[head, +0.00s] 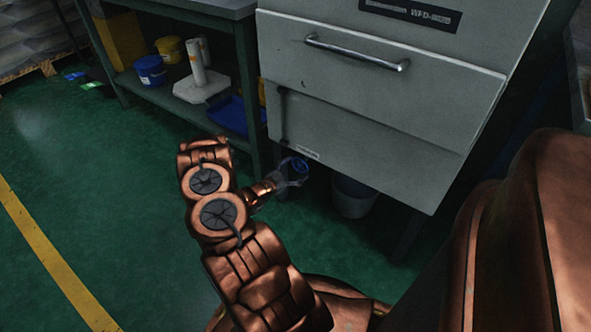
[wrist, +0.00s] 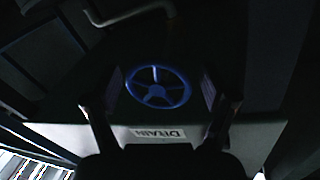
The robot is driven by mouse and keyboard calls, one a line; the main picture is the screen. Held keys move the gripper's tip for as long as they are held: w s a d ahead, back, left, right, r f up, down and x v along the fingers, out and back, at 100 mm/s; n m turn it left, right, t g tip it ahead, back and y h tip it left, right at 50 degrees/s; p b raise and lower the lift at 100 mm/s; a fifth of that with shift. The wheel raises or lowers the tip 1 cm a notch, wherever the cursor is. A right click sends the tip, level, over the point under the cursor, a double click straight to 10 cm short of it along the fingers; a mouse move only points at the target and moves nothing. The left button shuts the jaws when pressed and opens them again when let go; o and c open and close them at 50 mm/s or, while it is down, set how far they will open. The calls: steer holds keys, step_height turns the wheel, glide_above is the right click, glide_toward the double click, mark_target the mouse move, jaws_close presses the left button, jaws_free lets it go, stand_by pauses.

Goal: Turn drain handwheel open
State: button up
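A blue spoked drain handwheel (wrist: 157,88) shows in the middle of the wrist view, with an upside-down DRAIN label (wrist: 160,134) just below it. In the head view the handwheel (head: 299,166) is small and low under the cabinet's left front, partly covered by my gripper. My gripper (head: 290,178) reaches in under the cabinet at the wheel. In the wrist view my gripper (wrist: 160,98) is open, with one finger on each side of the wheel. A gap shows between the fingers and the rim; I cannot tell the depth.
The grey cabinet (head: 380,95) with a bar handle (head: 357,52) hangs over the wheel. A grey bucket (head: 353,195) stands just right of my gripper. A workbench (head: 255,110) leg is close on the left. The green floor (head: 110,180) at left is clear.

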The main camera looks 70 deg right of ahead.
steer(key=shift+w, duration=0.1)
steer(key=c, duration=0.8)
steer(key=shift+r+n+h+p, duration=0.1)
steer(key=shift+n+h+p, duration=0.2)
steer(key=shift+n+p, duration=0.45)
steer(key=o, duration=0.9)
steer(key=shift+a, duration=0.1)
steer(key=shift+v, duration=5.85)
